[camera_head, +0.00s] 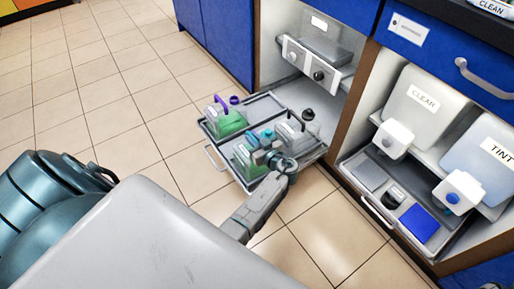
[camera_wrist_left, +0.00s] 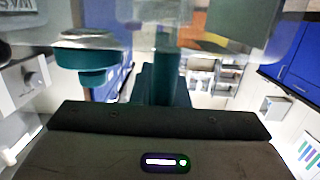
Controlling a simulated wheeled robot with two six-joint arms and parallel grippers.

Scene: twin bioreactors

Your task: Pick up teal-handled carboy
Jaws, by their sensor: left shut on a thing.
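The teal-handled carboy (camera_head: 246,160), clear with green liquid inside, is at the front of the pulled-out tray (camera_head: 213,155) in the head view. My left gripper (camera_head: 265,156) is shut on its teal handle, and the gripper and wrist hide part of it. In the left wrist view the teal handle (camera_wrist_left: 160,88) stands upright against the gripper, with a teal cap (camera_wrist_left: 90,72) to its left. I cannot tell whether the carboy rests on the tray or is slightly above it. My right gripper is not in view.
A purple-handled carboy (camera_head: 230,121) with green liquid and a dark-handled clear carboy (camera_head: 293,132) stand close by on the tray. The cabinet at right holds containers labelled CLEAR (camera_head: 424,97) and TINT (camera_head: 485,150). The tiled floor at left is clear.

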